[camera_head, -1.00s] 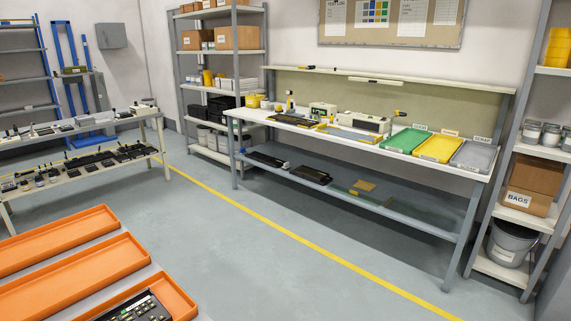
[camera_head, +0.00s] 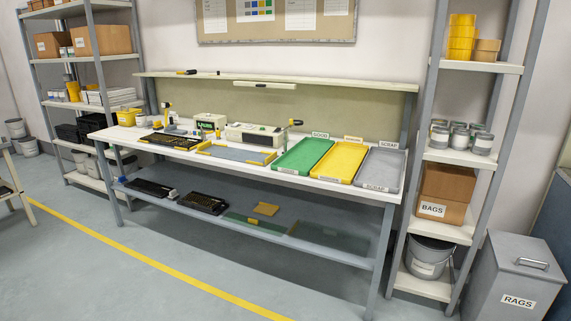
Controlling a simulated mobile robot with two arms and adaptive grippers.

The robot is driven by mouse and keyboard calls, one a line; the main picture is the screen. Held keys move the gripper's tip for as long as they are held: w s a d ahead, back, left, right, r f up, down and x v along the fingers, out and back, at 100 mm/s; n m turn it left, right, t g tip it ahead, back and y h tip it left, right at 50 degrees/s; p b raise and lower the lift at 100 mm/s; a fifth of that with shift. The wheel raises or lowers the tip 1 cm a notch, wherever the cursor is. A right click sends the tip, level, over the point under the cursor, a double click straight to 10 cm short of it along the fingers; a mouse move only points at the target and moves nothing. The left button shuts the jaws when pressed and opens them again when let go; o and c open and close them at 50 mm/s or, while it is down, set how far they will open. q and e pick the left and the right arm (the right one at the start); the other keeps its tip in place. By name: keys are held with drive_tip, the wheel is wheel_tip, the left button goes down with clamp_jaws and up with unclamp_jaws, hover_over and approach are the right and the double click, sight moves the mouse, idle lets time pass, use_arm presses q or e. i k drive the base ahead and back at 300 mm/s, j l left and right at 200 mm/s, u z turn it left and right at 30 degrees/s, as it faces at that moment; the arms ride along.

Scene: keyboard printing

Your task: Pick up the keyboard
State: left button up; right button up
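A dark keyboard (camera_head: 171,141) lies in a yellow-edged holder at the left end of the white workbench top. Two more dark keyboard-like items lie on the bench's lower shelf, one at the left (camera_head: 150,188) and one right of it (camera_head: 203,203). Neither of my grippers shows in the head view. The bench stands some distance away across the floor.
The workbench (camera_head: 340,187) also carries a grey mat (camera_head: 236,153), green (camera_head: 303,156), yellow (camera_head: 340,161) and grey (camera_head: 379,169) trays. Shelving (camera_head: 462,157) and a RAGS bin (camera_head: 516,280) stand at right. The floor before the bench is clear.

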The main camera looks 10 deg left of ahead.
sight(167, 140)
drive_tip(key=i+j+u, duration=0.1)
drive_tip(key=i+u, duration=0.7)
drive_tip(key=i+l+u, duration=0.2)
drive_tip(key=i+u, duration=0.2)
drive_tip(key=i+j, duration=0.1)
drive_tip(key=i, duration=1.6)
